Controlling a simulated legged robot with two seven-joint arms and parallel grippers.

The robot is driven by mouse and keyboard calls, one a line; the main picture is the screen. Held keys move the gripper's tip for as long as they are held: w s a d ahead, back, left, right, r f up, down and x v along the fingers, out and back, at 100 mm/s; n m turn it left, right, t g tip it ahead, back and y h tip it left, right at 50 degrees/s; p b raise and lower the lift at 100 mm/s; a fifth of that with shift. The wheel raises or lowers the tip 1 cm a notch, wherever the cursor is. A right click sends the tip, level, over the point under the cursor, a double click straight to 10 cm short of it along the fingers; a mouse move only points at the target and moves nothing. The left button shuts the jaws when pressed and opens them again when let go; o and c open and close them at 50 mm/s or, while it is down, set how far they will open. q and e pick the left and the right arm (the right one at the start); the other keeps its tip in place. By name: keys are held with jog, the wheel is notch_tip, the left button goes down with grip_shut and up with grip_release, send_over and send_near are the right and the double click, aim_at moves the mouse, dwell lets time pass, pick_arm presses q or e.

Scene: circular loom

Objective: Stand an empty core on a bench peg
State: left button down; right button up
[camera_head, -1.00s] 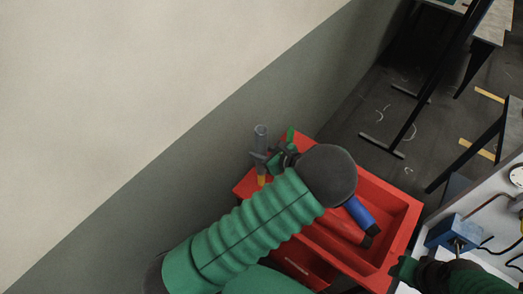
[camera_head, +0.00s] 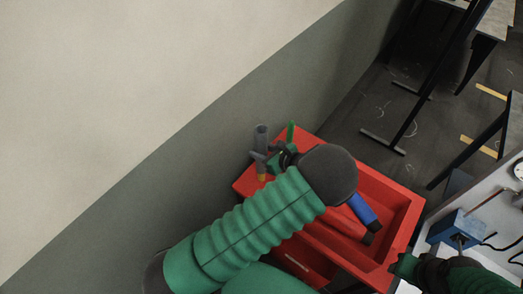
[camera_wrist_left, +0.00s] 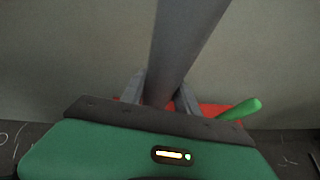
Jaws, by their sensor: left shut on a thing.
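A grey hollow tube, the empty core (camera_head: 261,137), stands roughly upright at the far left corner of the red bench. My left gripper (camera_head: 266,157) is shut around it. In the left wrist view the core (camera_wrist_left: 183,45) rises between the two grey fingers of the gripper (camera_wrist_left: 158,92). A small yellow-orange piece (camera_head: 261,177) shows just below the core; I cannot tell whether they touch. No bare bench peg can be made out clearly. My right arm shows at the lower right, but the state of its gripper cannot be made out.
The red bench (camera_head: 403,222) has a recessed tray holding a blue-handled item (camera_head: 362,211) and a red one (camera_head: 345,224). A green handle (camera_head: 291,131) stands beside the core. The wall is close behind. A blue block (camera_head: 455,228) sits on a pale surface at right.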

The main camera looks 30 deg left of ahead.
pick_arm(q)
notch_tip(320, 180, down, 5)
jog(key=b, duration=0.3)
jog(key=shift+f, duration=0.15)
dwell(0.4)
jog(key=shift+d, duration=0.1)
jog(key=shift+f, duration=0.5)
jog(key=c, duration=0.8)
grip_release()
jog(key=shift+f+b, duration=0.1)
jog(key=shift+b, duration=0.2)
jog(key=shift+c, duration=0.2)
